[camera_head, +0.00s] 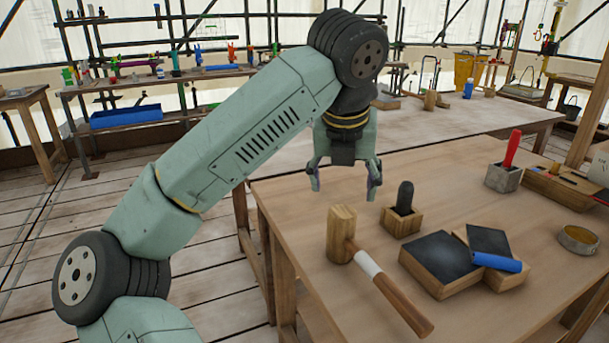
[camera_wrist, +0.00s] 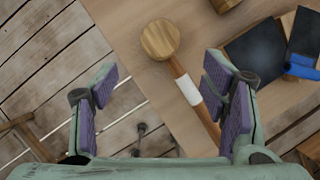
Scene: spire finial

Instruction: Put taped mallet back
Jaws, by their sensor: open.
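The taped mallet (camera_head: 368,271) has a wooden head, a white tape band and a brown handle. It lies on the wooden table (camera_head: 455,187) near the front edge, its head toward the left and its handle running to the lower right. In the wrist view the mallet (camera_wrist: 160,40) shows ahead of the fingers, its handle partly hidden behind the right finger. My gripper (camera_head: 343,178) is open and empty, above the table's left edge, behind the mallet head in the head view. Its purple-padded fingers show wide apart in the wrist view (camera_wrist: 162,105).
A small wooden block (camera_head: 402,221) holds a dark rounded tool. Dark-topped blocks (camera_head: 438,263) and a blue-handled piece (camera_head: 497,262) lie right of the mallet. A stone block with a red-handled tool (camera_head: 503,177), a wooden box (camera_head: 560,187) and a round tin (camera_head: 578,240) stand farther right.

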